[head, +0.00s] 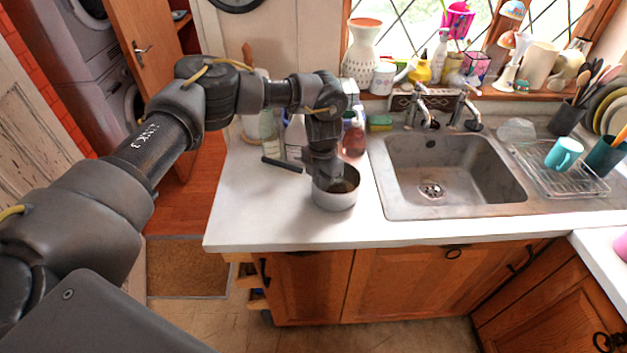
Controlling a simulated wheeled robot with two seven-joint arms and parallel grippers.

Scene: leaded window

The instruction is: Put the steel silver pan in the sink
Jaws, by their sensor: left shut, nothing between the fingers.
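The steel silver pan (337,202) stands on the white countertop, just left of the sink. A black handle (282,164) points to the upper left from behind my gripper, and appears to belong to the pan. My left gripper (322,172) points down at the pan's left rim, shut and holding nothing. Its fingertips are small and dark, and I cannot tell whether they touch the rim. The gripper hides part of the pan's far left side. The grey sink (455,165) is empty with a drain at the bottom. My right gripper is not in view.
Bottles (353,138) and a green sponge (380,123) stand behind the pan. Two taps (470,118) are at the sink's back. A wire rack (560,178) with a teal mug (564,153) sits right of the sink. The counter (255,220) left of the pan is clear.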

